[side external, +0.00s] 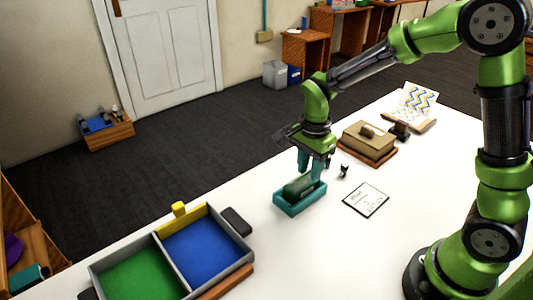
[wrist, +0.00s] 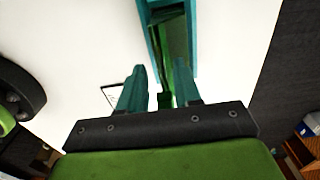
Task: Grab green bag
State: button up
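The dark green bag (side external: 300,187) lies in a small teal open-topped tray (side external: 290,208) on the white table. In the wrist view, green material that looks like the bag (wrist: 176,42) shows inside the tray (wrist: 152,45), at the top middle. My gripper (side external: 314,172) points down at the tray's far side, with its fingers close to the bag. In the wrist view, the two teal fingers of my gripper (wrist: 160,76) stand apart, with a narrow dark green strip visible between them. I cannot tell whether either finger touches the bag.
A divided grey box has a green compartment (side external: 138,275) and a blue compartment (side external: 203,248) at front left. A white card (side external: 366,199) and a small dark object (side external: 344,171) lie right of the tray. A tan lidded box (side external: 367,142) stands behind. Table between divided box and tray is clear.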

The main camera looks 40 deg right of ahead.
jog(key=shift+c, duration=0.3)
grip_shut()
dwell(1.1)
